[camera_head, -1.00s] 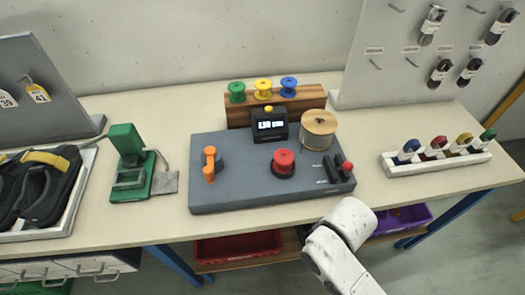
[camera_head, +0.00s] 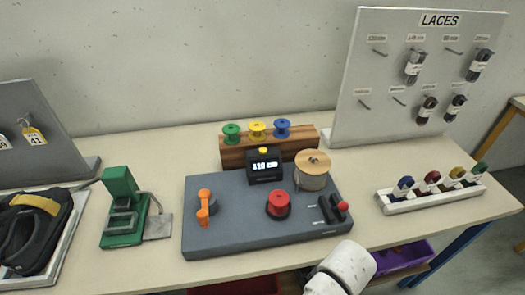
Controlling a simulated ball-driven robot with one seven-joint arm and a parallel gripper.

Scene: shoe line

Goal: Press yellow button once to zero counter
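The yellow button (camera_head: 263,149) sits on top of a small black counter (camera_head: 265,168) with a lit white display; the digits are too small to read surely. The counter stands at the back of a grey base plate (camera_head: 230,229) on the table. A white rounded part of my arm (camera_head: 346,265) shows at the bottom edge, in front of the plate and well apart from the button. My gripper's fingers are not in view.
On the plate are an orange crank (camera_head: 205,207), a red knob (camera_head: 278,204), a wooden spool (camera_head: 312,168) and a red-tipped lever (camera_head: 341,207). Coloured spools on a wooden block (camera_head: 235,154) stand behind. A green clamp device (camera_head: 123,208) is left; a white rack (camera_head: 400,205) is right.

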